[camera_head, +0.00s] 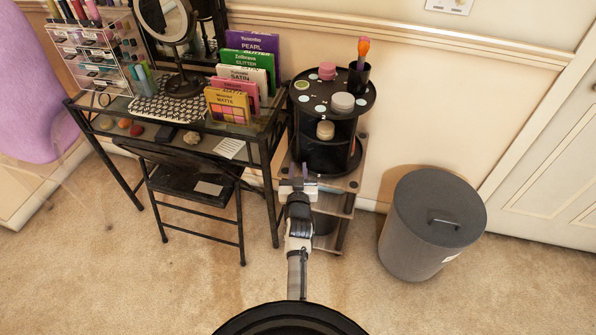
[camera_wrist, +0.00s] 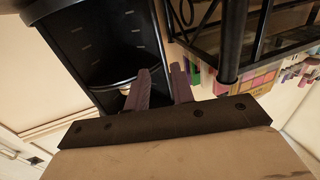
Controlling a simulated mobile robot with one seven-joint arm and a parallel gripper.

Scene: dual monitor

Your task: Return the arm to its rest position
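My arm reaches forward from the bottom middle of the head view. My gripper (camera_head: 299,182) is in front of the small side shelf (camera_head: 345,184), just right of the desk. In the wrist view, the two purplish fingers of my gripper (camera_wrist: 160,72) stand apart with a gap between them, and I see nothing held there. The black round organizer (camera_head: 322,155) stands on the shelf beyond my gripper. Its dark curved side also fills the upper left of the wrist view (camera_wrist: 100,45). I cannot tell the exact gap between my fingers and the shelf or organizer.
A grey lidded bin (camera_head: 432,222) stands at right. Carpet (camera_head: 180,285) is clear in front.

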